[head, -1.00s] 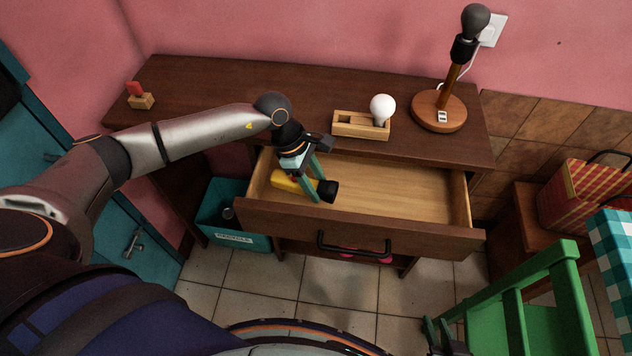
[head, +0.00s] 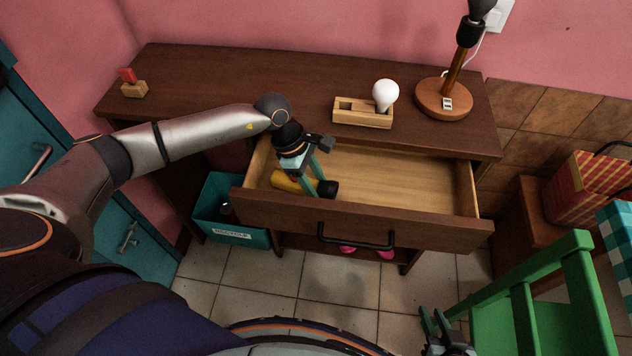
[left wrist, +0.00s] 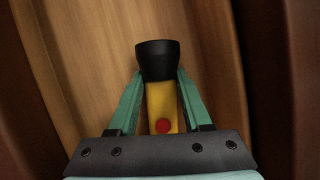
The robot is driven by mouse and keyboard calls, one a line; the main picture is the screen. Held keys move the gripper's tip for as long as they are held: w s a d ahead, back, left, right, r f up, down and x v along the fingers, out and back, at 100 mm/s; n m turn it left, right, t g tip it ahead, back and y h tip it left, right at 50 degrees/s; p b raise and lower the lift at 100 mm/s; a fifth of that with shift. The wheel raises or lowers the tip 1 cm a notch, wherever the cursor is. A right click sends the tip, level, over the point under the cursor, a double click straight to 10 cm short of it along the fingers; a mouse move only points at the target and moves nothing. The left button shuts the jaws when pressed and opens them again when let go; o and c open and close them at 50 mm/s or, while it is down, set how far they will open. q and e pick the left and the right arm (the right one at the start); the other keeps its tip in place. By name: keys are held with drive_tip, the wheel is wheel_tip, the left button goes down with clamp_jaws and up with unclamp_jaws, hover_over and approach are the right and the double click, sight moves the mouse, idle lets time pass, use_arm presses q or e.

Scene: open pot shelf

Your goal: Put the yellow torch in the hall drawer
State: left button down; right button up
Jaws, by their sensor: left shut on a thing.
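The yellow torch (head: 287,181) has a yellow body and a black head. It lies nearly level inside the open hall drawer (head: 405,186), at the drawer's left end. My left gripper (head: 317,190) reaches down into the drawer and is shut on the torch. In the left wrist view the torch (left wrist: 161,96) sits between both teal fingers, its black head beyond the tips and a red button on its body. I cannot tell whether the torch touches the drawer floor. My right gripper (head: 434,318) shows at the bottom, its fingers apart and empty.
The desk top holds a wooden tray (head: 362,120) with a white bulb, a lamp (head: 444,99) and a red-topped wooden block (head: 134,88). A teal recycling bin (head: 232,222) stands below left. A green chair (head: 540,300) is at right. The drawer's right side is empty.

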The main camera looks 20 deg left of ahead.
use_arm(q)
drive_tip(key=c, duration=0.8)
unclamp_jaws()
drive_tip(key=o, duration=0.4)
drive_tip(key=shift+o, duration=0.7)
drive_tip(key=shift+f, duration=0.1)
drive_tip(key=v, duration=1.2)
drive_tip(key=shift+r, duration=0.3)
drive_tip(key=shift+s+a, duration=0.1)
drive_tip(key=shift+a, duration=0.05)
